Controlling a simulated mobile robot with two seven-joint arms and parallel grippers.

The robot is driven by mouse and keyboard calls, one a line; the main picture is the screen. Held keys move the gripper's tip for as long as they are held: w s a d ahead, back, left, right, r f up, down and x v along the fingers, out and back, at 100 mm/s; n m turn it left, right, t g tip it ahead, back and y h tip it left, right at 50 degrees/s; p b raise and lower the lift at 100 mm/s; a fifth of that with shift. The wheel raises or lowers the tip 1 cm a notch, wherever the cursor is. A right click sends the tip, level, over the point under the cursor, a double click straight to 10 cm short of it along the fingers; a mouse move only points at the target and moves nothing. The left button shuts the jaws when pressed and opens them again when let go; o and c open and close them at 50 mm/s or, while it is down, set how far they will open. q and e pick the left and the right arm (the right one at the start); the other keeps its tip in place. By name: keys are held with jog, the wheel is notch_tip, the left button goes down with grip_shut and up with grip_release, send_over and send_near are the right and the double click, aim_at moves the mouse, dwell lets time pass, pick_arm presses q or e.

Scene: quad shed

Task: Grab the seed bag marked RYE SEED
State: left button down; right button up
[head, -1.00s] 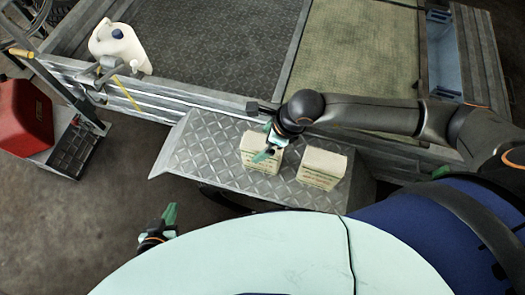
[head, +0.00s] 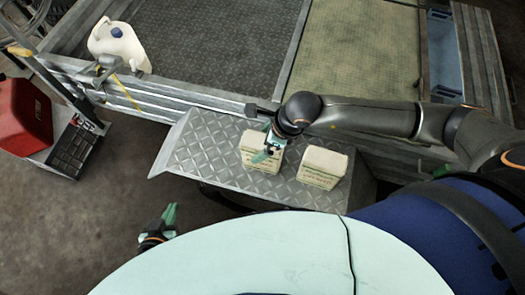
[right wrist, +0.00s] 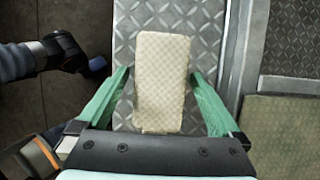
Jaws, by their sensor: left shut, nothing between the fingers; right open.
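Two pale, boxy seed bags with small green print stand on the grey tread-plate step in the head view, the left bag (head: 258,174) and the right bag (head: 322,168). The print is too small to read, so I cannot tell which is marked RYE SEED. My right gripper (head: 268,151) is open at the top of the left bag and hides part of it. In the right wrist view the pale bag top (right wrist: 161,85) lies between the open fingers, with gaps on both sides. My left gripper (head: 168,220) is shut and empty, low and left of the step.
The tread-plate step (head: 205,150) juts from a metal trailer bed (head: 215,45). A white jug (head: 118,48) stands at the bed's left corner. A red container (head: 22,112) sits on a dark crate at far left. Bare floor lies left of the step.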

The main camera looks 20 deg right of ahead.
grip_shut()
dwell(0.8)
jog(key=shift+a+r, duration=0.1)
